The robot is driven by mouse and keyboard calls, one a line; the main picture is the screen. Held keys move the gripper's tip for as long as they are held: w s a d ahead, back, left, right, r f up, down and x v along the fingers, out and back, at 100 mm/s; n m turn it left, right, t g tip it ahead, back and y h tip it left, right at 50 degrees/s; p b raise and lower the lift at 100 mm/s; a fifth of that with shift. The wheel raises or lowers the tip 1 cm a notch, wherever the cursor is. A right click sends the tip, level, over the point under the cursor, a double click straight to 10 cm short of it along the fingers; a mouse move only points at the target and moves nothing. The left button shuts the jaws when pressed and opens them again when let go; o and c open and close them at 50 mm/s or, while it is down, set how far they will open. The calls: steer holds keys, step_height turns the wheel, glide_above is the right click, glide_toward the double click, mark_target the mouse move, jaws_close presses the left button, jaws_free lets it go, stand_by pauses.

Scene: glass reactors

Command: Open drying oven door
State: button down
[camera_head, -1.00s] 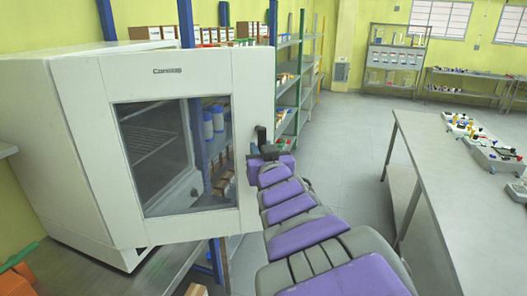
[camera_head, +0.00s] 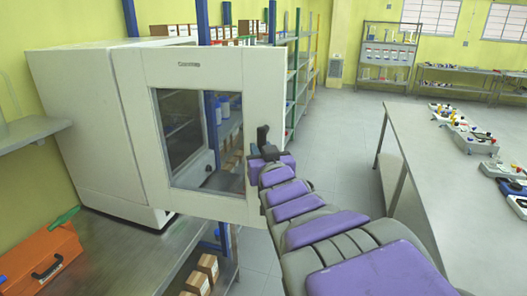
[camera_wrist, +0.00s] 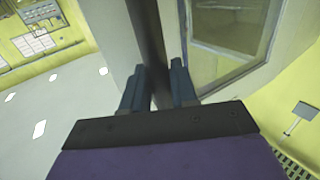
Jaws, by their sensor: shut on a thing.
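The drying oven (camera_head: 90,130) is a large white box on a metal bench at the left in the head view. Its white door (camera_head: 228,75) with a glass window (camera_head: 195,140) stands swung out from the body, partly open. Through the glass, shelving and blue-white bottles behind show. A dark handle (camera_head: 262,136) stands on the door's right edge. My gripper (camera_head: 257,152) is at this handle, at the end of my purple and grey arm. In the wrist view, the two fingers (camera_wrist: 157,88) close around the dark upright handle bar (camera_wrist: 148,35); the fingertips' contact is partly hidden.
An orange toolbox (camera_head: 42,262) sits on the metal bench (camera_head: 120,250) at lower left. Cardboard boxes (camera_head: 207,267) lie on its lower shelf. A long grey table (camera_head: 415,130) with several devices stands at the right. Open floor (camera_head: 345,160) lies between the door and that table.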

steer(key=shift+s+a+r, duration=0.15)
steer(key=shift+s+r, duration=0.05)
steer(key=shift+s, duration=0.05)
steer(key=c, duration=1.3)
jaws_free()
steer(key=shift+c, duration=0.2)
steer(key=shift+o, duration=1.4)
steer(key=shift+a, duration=0.15)
steer(key=shift+o, duration=0.3)
steer(key=shift+a+f, duration=0.15)
steer(key=b+v, duration=0.4)
steer(key=v, duration=1.3)
steer(key=shift+s+b, duration=0.15)
steer(key=shift+b, duration=0.15)
